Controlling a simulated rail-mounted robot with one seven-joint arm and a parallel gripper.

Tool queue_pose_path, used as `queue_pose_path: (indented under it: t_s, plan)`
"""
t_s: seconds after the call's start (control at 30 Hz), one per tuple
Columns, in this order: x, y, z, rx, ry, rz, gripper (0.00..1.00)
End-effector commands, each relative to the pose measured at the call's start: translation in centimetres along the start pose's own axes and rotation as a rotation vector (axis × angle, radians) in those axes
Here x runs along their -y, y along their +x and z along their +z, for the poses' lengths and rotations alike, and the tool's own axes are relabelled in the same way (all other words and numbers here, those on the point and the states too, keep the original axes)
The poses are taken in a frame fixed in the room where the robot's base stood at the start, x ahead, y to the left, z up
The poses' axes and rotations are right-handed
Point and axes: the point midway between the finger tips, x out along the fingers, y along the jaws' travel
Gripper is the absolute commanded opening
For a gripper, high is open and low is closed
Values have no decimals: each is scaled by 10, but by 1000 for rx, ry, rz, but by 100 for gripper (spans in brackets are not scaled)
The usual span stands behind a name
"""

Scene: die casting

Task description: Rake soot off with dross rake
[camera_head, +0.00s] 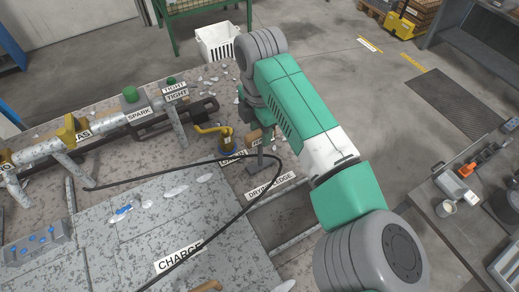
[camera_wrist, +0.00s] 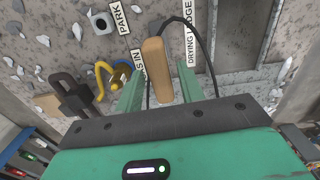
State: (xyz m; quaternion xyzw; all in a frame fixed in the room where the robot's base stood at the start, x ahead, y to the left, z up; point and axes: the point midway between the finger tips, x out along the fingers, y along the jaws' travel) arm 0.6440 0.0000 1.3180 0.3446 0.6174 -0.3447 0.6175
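A tool with a tan wooden handle (camera_head: 254,137) and a dark lower end (camera_head: 261,164) stands at the right edge of the bench, by the DRYING LEDGE label. Whether it is the dross rake I cannot tell for sure. In the wrist view its handle (camera_wrist: 155,60) points up between the two green fingers of my gripper (camera_wrist: 159,80). The fingers stand apart, with gaps visible beside the handle. In the head view my arm mostly hides the gripper. Another wooden handle (camera_head: 208,286) shows at the bottom edge. No soot can be clearly told from the pale flakes.
A black cable (camera_head: 247,203) loops over the CHARGE slab (camera_head: 130,262) and close beside the handle. A yellow hooked fitting (camera_head: 213,129) stands left of the tool. Pipes with valves (camera_head: 125,118) line the left. A white basket (camera_head: 217,42) stands behind; a side bench (camera_head: 445,235) is right.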

Motion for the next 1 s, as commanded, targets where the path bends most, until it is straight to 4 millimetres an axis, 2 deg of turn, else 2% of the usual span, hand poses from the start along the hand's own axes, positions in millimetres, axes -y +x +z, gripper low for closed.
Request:
queue_pose_path:
  t_s: [0.03,0.17,0.2,0.43,1.0]
  plan:
    - [0,0,0,0,0,0,28]
    - [0,0,0,0,0,0,2]
    - [0,0,0,0,0,0,0]
    - [0,-9,0,0,0,1,0]
    - [0,-62,0,-1,0,1,0]
